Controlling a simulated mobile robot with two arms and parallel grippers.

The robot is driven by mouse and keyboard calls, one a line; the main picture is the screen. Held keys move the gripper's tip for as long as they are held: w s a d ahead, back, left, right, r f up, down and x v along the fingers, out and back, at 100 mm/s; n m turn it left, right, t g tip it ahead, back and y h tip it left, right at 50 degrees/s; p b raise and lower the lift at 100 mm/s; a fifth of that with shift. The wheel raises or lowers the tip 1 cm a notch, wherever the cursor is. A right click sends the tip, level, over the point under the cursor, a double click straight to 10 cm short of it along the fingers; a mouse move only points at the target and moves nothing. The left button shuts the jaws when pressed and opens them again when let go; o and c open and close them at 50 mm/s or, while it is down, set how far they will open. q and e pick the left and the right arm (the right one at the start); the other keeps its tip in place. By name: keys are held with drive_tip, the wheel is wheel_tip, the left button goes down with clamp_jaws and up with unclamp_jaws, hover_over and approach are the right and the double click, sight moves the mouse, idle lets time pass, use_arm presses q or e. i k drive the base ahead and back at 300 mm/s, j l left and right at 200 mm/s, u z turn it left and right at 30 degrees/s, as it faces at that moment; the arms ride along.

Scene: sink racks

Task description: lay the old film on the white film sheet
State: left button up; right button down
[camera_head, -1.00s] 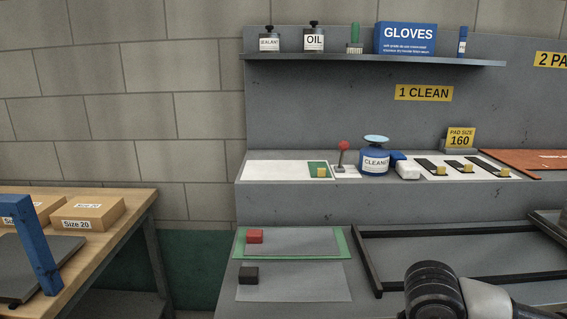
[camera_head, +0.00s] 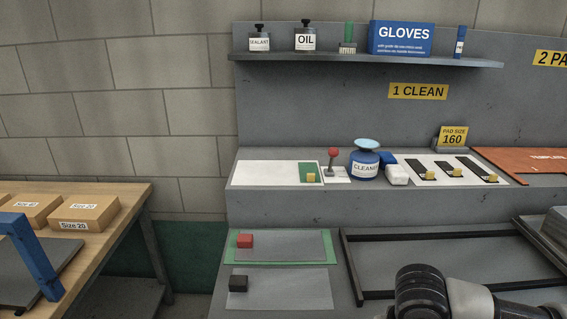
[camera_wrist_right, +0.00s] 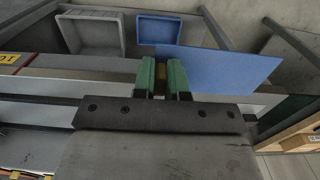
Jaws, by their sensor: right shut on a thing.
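My right gripper (camera_wrist_right: 162,80) shows in the right wrist view. Its green fingers are shut on a small dark yellowish block (camera_wrist_right: 161,72). A flat blue sheet (camera_wrist_right: 220,66), which looks like the old film, extends from beside the fingertips to the right; its join to the block is hard to make out. In the head view only a dark joint of my right arm shows at the lower right; its gripper is outside that view. My left gripper is not in view.
A red-knobbed stand (camera_head: 333,157) and blue cleaner bottle (camera_head: 364,165) stand right of the white sheet. Two films (camera_head: 290,243) (camera_head: 285,289) with blocks lie in front, beside a black frame (camera_head: 352,270). The wrist view shows a grey bin (camera_wrist_right: 92,50) and a blue bin (camera_wrist_right: 175,20).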

sight(286, 172)
drive_tip(key=i+l+u, duration=0.15)
drive_tip(key=i+l, duration=0.15)
drive_tip(key=i+l+u, duration=0.1)
drive_tip(key=i+l, duration=0.15)
drive_tip(key=l, duration=0.15)
drive_tip(key=i+l+u, duration=0.15)
drive_tip(key=i+l, duration=0.15)
drive_tip(key=l+u, duration=0.1)
drive_tip(key=u, duration=1.15)
